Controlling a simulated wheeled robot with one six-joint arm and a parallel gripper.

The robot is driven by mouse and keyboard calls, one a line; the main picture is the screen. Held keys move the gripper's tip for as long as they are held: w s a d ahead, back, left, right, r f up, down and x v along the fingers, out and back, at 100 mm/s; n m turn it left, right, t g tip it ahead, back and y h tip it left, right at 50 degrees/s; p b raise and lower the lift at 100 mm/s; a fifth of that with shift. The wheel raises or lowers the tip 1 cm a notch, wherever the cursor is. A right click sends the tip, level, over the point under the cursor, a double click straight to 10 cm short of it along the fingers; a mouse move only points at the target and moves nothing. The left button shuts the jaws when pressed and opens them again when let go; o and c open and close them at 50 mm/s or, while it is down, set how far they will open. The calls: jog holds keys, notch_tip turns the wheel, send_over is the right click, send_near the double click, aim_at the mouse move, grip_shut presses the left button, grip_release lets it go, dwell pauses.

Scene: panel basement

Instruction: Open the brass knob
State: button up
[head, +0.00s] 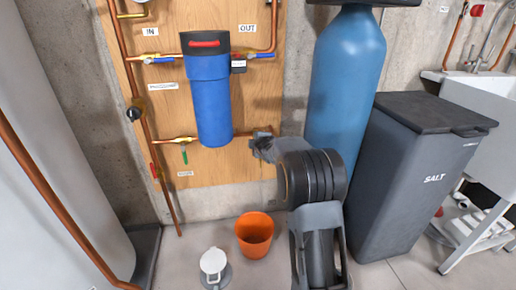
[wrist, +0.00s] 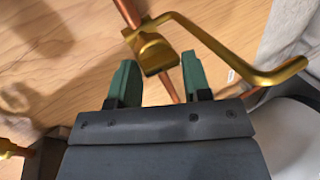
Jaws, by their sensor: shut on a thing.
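The brass knob (wrist: 153,53) shows in the wrist view as a blocky brass piece on a copper pipe in front of the wooden panel. A bent brass bar (wrist: 225,55) runs from it to the right. My gripper (wrist: 160,75) has its green fingertips on either side of the knob's lower part and is shut on it. The fingers stand apart by about the knob's width. In the head view my gripper (head: 260,149) is at the lower right of the panel, and my arm hides the knob there.
A blue filter housing (head: 210,95) hangs on the wooden panel (head: 165,110) left of my gripper. A blue tank (head: 345,85) and a grey salt bin (head: 410,175) stand close on the right. An orange bucket (head: 255,235) and a white-lidded container (head: 213,264) are on the floor below.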

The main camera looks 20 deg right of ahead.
jog(key=shift+f+n+b, duration=0.1)
jog(key=shift+n+b, duration=0.2)
jog(key=shift+b, duration=0.05)
dwell(0.4)
jog(key=o, duration=0.9)
jog(key=shift+h, duration=0.3)
jog(key=shift+c, duration=0.2)
jog(key=p+v, duration=0.2)
jog(key=v, duration=1.2)
jog(key=shift+w, duration=0.1)
